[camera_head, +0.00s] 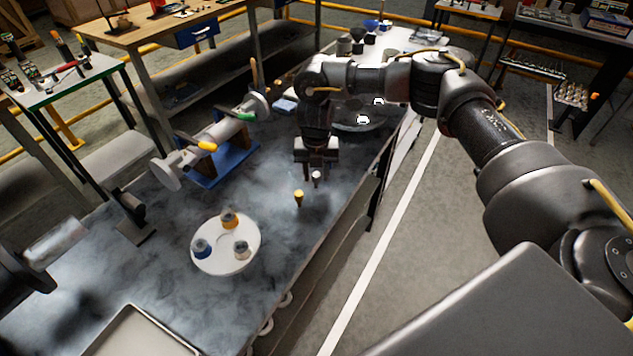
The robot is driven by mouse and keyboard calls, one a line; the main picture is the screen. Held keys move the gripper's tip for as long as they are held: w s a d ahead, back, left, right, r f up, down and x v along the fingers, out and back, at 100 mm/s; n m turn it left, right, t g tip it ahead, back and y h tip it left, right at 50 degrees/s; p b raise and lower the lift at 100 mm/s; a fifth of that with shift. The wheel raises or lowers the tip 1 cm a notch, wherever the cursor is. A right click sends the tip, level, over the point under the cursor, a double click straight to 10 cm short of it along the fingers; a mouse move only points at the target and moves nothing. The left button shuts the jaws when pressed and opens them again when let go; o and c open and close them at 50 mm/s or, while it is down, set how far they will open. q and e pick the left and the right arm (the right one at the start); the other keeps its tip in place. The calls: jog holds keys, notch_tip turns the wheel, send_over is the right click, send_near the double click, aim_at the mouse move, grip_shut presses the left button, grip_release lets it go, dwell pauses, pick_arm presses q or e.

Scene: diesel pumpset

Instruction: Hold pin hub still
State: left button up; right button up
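No part is labelled as the pin hub. A white round plate (218,262) with three coloured, peg-like pieces on it lies on the dark bench and may be it, but I cannot be sure. A pale shaft assembly (222,131) with a disc at each end rests on a blue stand (222,168) to the upper left. My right gripper (316,169) points down over the bench, right of the stand and beyond the plate. A small pale-topped peg (316,177) shows just below it; whether the fingers grip it is too small to tell. My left gripper is not identifiable.
A small yellow peg (299,198) stands beside the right gripper. A black bracket (132,217) stands left of the plate, and a tray (135,334) lies at the near edge. Floor is clear right of the bench.

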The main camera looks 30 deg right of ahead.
aim_at(316, 174)
jog(key=shift+r, duration=0.1)
dwell(0.4)
jog(key=shift+p, duration=0.35)
dwell(0.4)
grip_shut()
jog(key=shift+r+p, duration=1.55)
jog(key=shift+r, duration=0.2)
